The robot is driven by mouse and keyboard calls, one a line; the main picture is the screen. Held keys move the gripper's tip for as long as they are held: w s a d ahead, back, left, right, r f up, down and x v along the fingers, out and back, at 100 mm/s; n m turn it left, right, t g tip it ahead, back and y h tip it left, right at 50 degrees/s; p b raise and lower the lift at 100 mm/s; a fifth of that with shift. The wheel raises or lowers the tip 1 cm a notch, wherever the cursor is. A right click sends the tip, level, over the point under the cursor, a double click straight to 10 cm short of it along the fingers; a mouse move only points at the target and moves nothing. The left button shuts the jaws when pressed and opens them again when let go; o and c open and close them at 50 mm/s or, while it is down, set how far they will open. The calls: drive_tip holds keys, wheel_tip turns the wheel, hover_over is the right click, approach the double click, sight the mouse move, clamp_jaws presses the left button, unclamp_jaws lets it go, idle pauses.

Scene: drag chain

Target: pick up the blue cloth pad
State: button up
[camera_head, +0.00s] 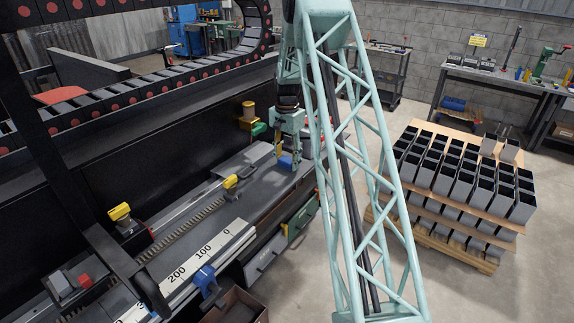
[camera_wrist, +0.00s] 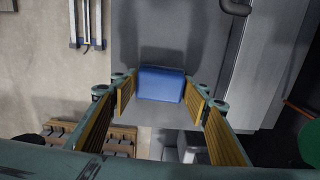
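The blue cloth pad (camera_wrist: 161,84) shows in the wrist view between the ends of my two gripper fingers, on a grey surface. In the head view the blue pad (camera_head: 284,162) is a small patch at the far end of the grey bench top, partly hidden by my gripper (camera_head: 291,148). My gripper (camera_wrist: 160,98) is open in the wrist view, its ribbed yellow finger faces apart on either side of the pad. A narrow gap shows at the pad's left edge; whether the right finger touches it I cannot tell.
A numbered scale rail (camera_head: 195,262) and yellow-topped clamps (camera_head: 122,215) lie along the bench (camera_head: 245,200). The black drag chain (camera_head: 110,95) runs above at the left. A pallet with several grey bins (camera_head: 460,175) stands on the floor at the right.

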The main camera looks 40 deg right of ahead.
sight(287, 159)
drive_tip(key=shift+c, duration=1.3)
drive_tip(key=shift+r, duration=0.1)
drive_tip(key=shift+r, duration=1.55)
drive_tip(key=shift+s+r, duration=0.15)
drive_tip(key=s+a, duration=0.2)
drive_tip(key=s, duration=0.2)
drive_tip(key=s+a+r+b, duration=0.1)
drive_tip(key=s+a, duration=0.2)
drive_tip(key=s, duration=0.2)
drive_tip(key=s+a+b, duration=0.1)
drive_tip(key=s+a, duration=0.1)
drive_tip(key=s, duration=0.2)
drive_tip(key=shift+s+a+r, duration=0.2)
drive_tip(key=shift+s+a, duration=0.15)
drive_tip(key=shift+s, duration=0.05)
drive_tip(key=shift+o, duration=0.4)
